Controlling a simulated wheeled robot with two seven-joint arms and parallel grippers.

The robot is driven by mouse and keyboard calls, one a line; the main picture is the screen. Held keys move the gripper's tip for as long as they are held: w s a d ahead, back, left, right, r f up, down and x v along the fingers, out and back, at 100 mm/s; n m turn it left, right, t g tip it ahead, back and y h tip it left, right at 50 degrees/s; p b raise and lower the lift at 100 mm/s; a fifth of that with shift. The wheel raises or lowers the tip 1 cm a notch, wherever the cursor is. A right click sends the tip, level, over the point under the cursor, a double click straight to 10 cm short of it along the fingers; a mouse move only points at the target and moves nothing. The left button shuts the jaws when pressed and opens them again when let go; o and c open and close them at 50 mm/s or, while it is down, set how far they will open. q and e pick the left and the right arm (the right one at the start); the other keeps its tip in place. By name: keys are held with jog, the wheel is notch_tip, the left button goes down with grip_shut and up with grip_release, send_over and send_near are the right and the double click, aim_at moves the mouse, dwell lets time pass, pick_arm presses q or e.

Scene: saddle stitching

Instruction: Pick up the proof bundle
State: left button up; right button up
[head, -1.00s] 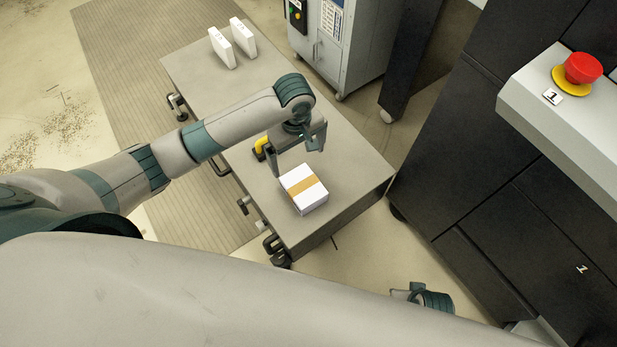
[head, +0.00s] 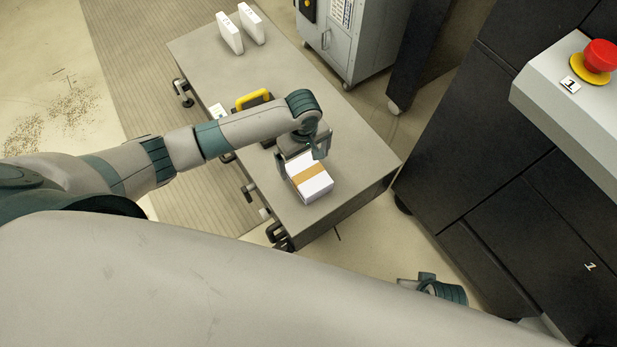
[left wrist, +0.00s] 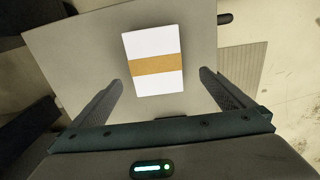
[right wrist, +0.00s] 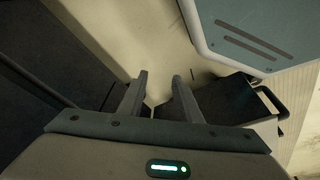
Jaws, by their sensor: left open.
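The proof bundle (head: 314,186) is a white paper stack with a tan band around its middle, lying on the grey table top near its front end. My left gripper (head: 300,162) is open above the bundle's far end in the head view. In the left wrist view the bundle (left wrist: 154,45) lies between and beyond the two spread fingers (left wrist: 160,80), with nothing held. My right gripper (right wrist: 158,80) shows in the right wrist view with its fingers apart and empty. It is away from the table, at the bottom right of the head view.
The table (head: 345,170) has two white blocks (head: 240,28) standing at its far end. A yellow-handled item (head: 253,99) sits behind my left wrist. A dark machine (head: 480,190) with a red button (head: 599,55) stands to the right, and a grey cabinet (head: 345,45) behind.

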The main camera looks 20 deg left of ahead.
aim_at(308, 173)
pick_arm(q)
jog(key=shift+f, duration=1.5)
pick_arm(e)
jog(key=shift+v, duration=0.8)
jog(key=shift+w, duration=0.1)
pick_arm(q)
jog(key=shift+d+f+b, duration=0.15)
jog(key=shift+f+b, duration=0.15)
jog(key=f, duration=0.2)
jog(key=d+f, duration=0.1)
jog(key=shift+f+b, duration=0.4)
jog(key=shift+a+f, duration=0.1)
jog(key=shift+f, duration=0.3)
pick_arm(e)
jog(key=v, duration=0.3)
jog(key=shift+r, duration=0.3)
pick_arm(q)
jog(key=c, duration=1.6)
jog(key=shift+c, duration=0.2)
